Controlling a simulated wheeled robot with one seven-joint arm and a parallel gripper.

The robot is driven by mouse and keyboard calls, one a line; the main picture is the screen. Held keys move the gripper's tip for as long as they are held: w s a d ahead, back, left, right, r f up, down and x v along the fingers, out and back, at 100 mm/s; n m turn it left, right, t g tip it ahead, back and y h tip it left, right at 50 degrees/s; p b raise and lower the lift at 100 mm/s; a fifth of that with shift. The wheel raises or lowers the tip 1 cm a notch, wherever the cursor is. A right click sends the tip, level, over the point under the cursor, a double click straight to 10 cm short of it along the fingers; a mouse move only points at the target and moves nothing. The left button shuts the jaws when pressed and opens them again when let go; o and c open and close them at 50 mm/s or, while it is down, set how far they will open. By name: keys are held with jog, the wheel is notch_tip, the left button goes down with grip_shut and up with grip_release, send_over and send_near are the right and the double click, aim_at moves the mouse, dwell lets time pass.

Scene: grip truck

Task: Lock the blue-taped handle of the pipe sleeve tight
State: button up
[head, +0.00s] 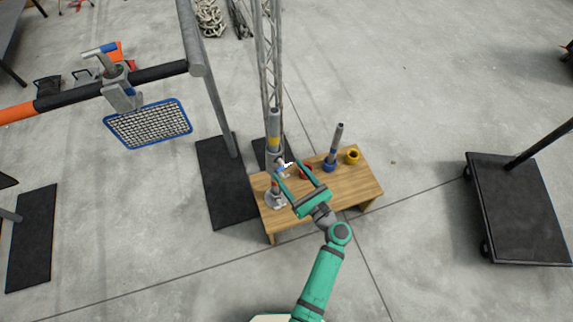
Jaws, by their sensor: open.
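The pipe sleeve (274,157) stands upright on a grey base at the left end of the wooden bench (350,190), below a yellow band. A small pale handle with a trace of blue (286,166) sticks out from its right side. My gripper (293,172) is open, with its fingers pointing up the picture toward the sleeve. The left finger is close to the handle, and I cannot tell whether they touch. The right finger is beside a red ring (304,171) and partly covers it.
A dark post with a blue collar (330,164) and a yellow ring (352,156) stand on the bench to the right. A lattice truss (268,60) rises behind the sleeve. At upper left, a clamp (120,88) carries a blue-framed grid. A black cart (515,210) stands far right.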

aim_at(285, 167)
jog(key=shift+x, duration=2.1)
jog(key=shift+d, duration=0.1)
jog(key=c, duration=1)
jog(key=shift+c, duration=0.3)
